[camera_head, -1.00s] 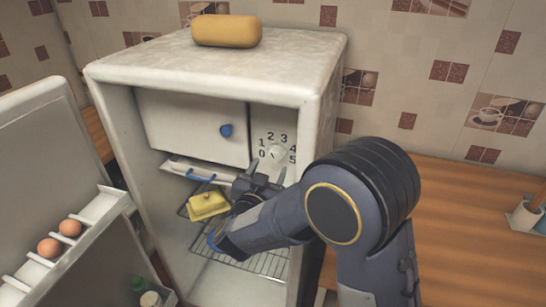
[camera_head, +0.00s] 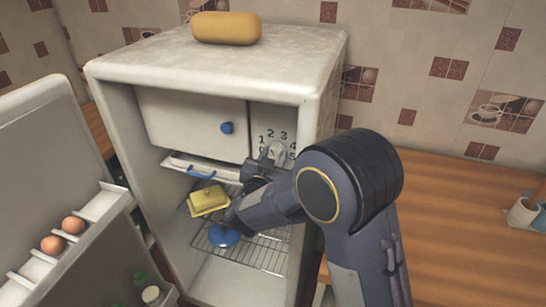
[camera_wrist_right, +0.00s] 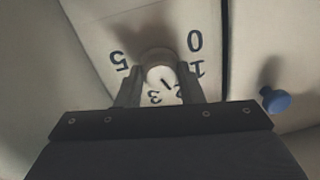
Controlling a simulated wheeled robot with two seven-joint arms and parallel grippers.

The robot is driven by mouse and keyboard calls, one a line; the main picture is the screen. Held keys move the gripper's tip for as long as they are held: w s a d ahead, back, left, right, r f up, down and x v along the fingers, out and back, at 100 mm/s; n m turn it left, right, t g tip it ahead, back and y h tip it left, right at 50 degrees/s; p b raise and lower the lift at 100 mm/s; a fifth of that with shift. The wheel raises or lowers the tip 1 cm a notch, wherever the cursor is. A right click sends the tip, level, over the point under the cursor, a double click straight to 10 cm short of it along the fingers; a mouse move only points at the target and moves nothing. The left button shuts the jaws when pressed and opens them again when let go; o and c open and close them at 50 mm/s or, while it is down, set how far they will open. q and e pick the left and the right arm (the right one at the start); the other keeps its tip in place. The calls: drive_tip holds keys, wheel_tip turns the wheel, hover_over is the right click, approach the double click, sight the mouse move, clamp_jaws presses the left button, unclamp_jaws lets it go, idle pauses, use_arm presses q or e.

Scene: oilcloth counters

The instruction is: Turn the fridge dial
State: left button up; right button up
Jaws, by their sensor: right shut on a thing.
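The fridge (camera_head: 322,95) stands open with its door swung to the left. The round white dial (camera_head: 277,150) is on the inner panel at the upper right, ringed by the numbers 0 to 5. My right gripper (camera_head: 273,152) is at the dial. In the right wrist view my right gripper (camera_wrist_right: 160,88) has one finger on each side of the dial (camera_wrist_right: 158,72) and is shut on it. The dark mark on the dial points toward the numbers 2 and 3 there. My left gripper is not in view.
A freezer flap with a blue knob (camera_head: 227,128) is left of the dial. A butter dish (camera_head: 208,200) and a blue object (camera_head: 223,236) are on the wire shelf. Eggs (camera_head: 62,234) sit in the open door (camera_head: 40,150). A bread loaf (camera_head: 227,29) lies on top.

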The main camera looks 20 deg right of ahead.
drive_tip(key=shift+f+m+b, duration=0.1)
drive_tip(key=shift+m+b, duration=0.2)
drive_tip(key=shift+b, duration=0.35)
drive_tip(key=m+b, duration=0.6)
drive_tip(key=b, duration=0.2)
drive_tip(key=shift+f+h+b, duration=0.15)
drive_tip(key=shift+h+b, duration=0.15)
drive_tip(key=shift+r+m+b, duration=0.25)
drive_tip(key=shift+m+b, duration=1.05)
drive_tip(key=shift+b, duration=0.1)
drive_tip(key=o, duration=1)
